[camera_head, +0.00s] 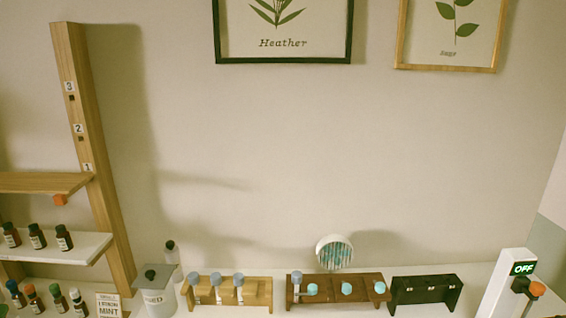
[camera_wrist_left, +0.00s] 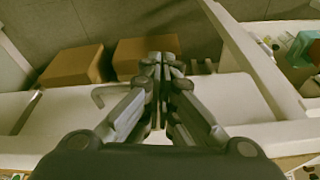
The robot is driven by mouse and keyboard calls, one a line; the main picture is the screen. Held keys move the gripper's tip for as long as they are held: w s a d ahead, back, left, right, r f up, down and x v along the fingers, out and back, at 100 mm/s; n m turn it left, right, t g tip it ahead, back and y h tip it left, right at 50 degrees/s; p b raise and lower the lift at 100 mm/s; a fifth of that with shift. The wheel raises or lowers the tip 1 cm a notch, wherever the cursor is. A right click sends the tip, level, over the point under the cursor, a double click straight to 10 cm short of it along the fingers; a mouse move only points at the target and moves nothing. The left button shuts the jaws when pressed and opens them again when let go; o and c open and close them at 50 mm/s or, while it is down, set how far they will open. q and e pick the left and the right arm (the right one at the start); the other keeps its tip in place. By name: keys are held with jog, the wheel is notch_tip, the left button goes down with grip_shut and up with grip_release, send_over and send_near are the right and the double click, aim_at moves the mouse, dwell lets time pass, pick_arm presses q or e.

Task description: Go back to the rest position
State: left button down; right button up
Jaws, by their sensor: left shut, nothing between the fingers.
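My left gripper (camera_wrist_left: 163,68) shows in the left wrist view. Its two fingers are together and hold nothing. It points at a white ledge, with brown boxes (camera_wrist_left: 145,52) beyond its tips. Neither gripper shows in the head view, and my right gripper is in no view. In the head view, a light wooden rack (camera_head: 258,293) holds several blue-grey-capped bottles. A darker brown rack (camera_head: 325,290) beside it has one upright grey-capped piece (camera_head: 296,284) and several light blue caps (camera_head: 346,289). A black rack (camera_head: 426,292) looks empty.
Shelves with small dark bottles (camera_head: 37,237) stand at the left, by a wooden post (camera_head: 95,160). A white box with a green OFF display (camera_head: 523,268) is at the right.

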pick_arm(q)
jog(key=s+f+g+b, duration=0.1)
jog(key=s+f+b, duration=0.15)
jog(key=f, duration=1.05)
jog(key=s+f+b, duration=0.1)
jog(key=s+f, duration=0.2)
jog(key=f, duration=1)
jog(key=s+a+f+g+b, duration=0.1)
jog(key=s+a+f+b, duration=0.2)
jog(key=s+f, duration=1.1)
jog(key=shift+s+f+b, duration=0.3)
jog(key=shift+s+f, duration=0.05)
jog(key=shift+f, duration=0.25)
